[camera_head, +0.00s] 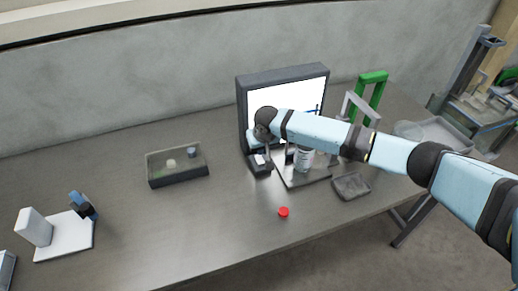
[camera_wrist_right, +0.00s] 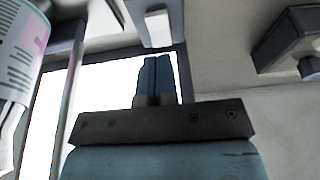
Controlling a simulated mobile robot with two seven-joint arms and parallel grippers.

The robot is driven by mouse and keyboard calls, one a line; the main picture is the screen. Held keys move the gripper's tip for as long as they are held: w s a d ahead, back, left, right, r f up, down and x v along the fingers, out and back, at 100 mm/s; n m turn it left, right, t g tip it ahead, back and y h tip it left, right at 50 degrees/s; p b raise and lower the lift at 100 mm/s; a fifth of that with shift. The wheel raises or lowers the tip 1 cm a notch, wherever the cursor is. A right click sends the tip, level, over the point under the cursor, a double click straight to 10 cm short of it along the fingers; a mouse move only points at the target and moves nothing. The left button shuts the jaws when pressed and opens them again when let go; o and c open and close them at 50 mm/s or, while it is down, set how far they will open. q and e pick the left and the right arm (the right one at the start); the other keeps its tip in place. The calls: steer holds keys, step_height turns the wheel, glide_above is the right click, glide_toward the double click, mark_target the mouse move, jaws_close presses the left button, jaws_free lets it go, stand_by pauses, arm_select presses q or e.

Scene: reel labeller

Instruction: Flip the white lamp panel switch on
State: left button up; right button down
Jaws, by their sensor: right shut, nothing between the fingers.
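The lamp panel (camera_head: 285,98) is a bright white screen in a dark frame at the back of the table. A small dark switch box (camera_head: 259,168) with a white part on top stands at its lower left corner. My right gripper (camera_head: 267,150) is just above this box, partly hidden by its own wrist. In the right wrist view its fingers (camera_wrist_right: 156,72) are shut and empty. They point at a white switch piece (camera_wrist_right: 157,28), with a small gap between them in the picture. I cannot tell the switch's position. My left gripper is not in view.
A white labelled cylinder (camera_head: 303,160) stands on a plate right of the switch box, close to my right arm. A dark open tray (camera_head: 178,179) lies left. A red button (camera_head: 283,212) is in front. A green frame (camera_head: 373,78) stands right.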

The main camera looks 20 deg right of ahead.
arm_select(q)
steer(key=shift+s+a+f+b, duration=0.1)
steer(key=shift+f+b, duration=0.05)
steer(key=shift+b, duration=0.5)
arm_select(e)
steer(key=s+r, duration=0.6)
steer(key=r, duration=0.2)
steer(key=shift+r, duration=0.3)
steer(key=shift+d, duration=0.1)
